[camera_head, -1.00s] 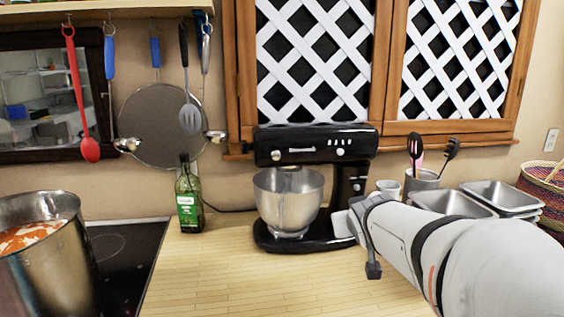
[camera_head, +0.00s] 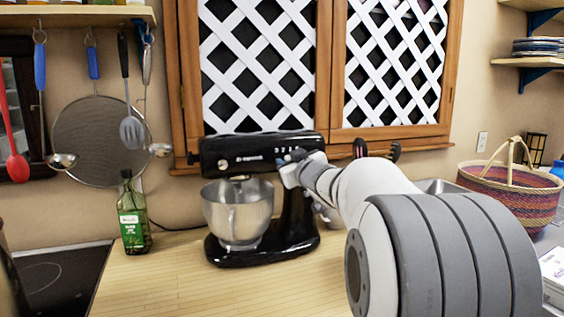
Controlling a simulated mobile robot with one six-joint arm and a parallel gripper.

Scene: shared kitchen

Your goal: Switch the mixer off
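The black stand mixer (camera_head: 290,232) stands on the wooden counter in the middle of the view. Its head is down over a silver bowl (camera_head: 238,212). A few small light controls show along the upper right of the head. My gripper (camera_head: 287,168) is at the right end of the mixer head, close to or touching it; I cannot tell which. My arm comes in from the right and hides the right side of the mixer. The fingers are too small and partly hidden to show whether they are open.
A green bottle (camera_head: 132,215) stands left of the mixer. Utensils and a round strainer (camera_head: 100,140) hang on the left wall. A woven basket (camera_head: 512,195) is at the right. The wooden counter (camera_head: 190,288) in front of the mixer is clear.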

